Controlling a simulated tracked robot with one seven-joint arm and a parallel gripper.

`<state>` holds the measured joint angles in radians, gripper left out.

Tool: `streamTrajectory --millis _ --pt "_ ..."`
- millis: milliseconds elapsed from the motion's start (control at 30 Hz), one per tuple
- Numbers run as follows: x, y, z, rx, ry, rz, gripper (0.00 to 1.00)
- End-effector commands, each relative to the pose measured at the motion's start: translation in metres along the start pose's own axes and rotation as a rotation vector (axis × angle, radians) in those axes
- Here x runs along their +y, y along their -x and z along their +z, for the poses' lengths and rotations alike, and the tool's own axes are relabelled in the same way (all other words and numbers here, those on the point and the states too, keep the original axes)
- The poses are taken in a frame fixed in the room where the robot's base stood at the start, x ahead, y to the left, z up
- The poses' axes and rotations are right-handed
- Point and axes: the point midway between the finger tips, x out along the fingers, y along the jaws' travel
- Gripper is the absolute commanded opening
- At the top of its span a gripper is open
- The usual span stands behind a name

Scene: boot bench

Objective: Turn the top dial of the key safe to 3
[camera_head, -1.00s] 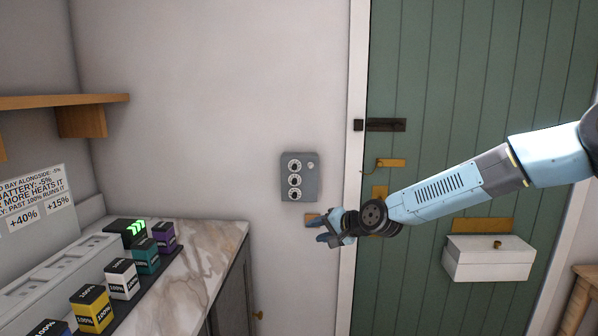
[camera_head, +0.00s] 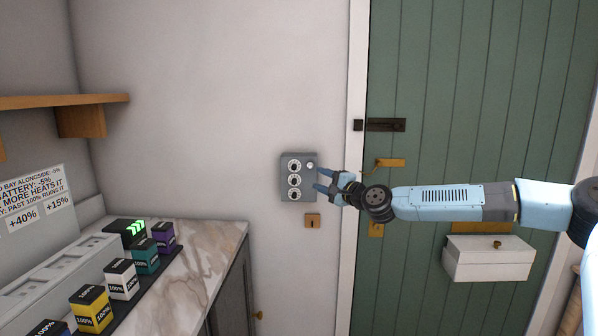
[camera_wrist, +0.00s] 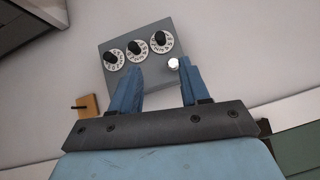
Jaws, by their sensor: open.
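The grey key safe (camera_head: 299,193) is fixed to the white wall left of the green door, with three white dials in a column. The top dial (camera_head: 295,166) has a small pale knob (camera_head: 311,166) to its right. In the wrist view the safe (camera_wrist: 152,80) appears turned, and the top dial (camera_wrist: 162,42) is the rightmost one, with the knob (camera_wrist: 173,63) below it. The dial numbers are too small to read surely. My gripper (camera_head: 321,180) is open and empty at the safe's right side. Its fingers (camera_wrist: 160,68) show in front of the safe; contact cannot be told.
A small wooden plate (camera_head: 312,220) is on the wall below the safe. The green door (camera_head: 470,90) has a dark bolt (camera_head: 385,125), a brass handle (camera_head: 390,163) and a white box (camera_head: 488,259). A marble counter (camera_head: 205,255) with several battery blocks stands at left.

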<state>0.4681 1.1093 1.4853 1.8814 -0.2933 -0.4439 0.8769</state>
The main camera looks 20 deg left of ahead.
Motion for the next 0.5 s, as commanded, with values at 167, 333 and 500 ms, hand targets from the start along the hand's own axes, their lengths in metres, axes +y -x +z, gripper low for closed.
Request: streamTrajectory --millis 167,333,500 --pt "0.000 -0.030 0.002 -0.002 0.000 0.001 0.46" --pt "0.000 -0.057 0.002 -0.002 0.001 0.000 0.46" --pt "0.001 -0.083 0.002 -0.003 0.001 0.002 0.46"
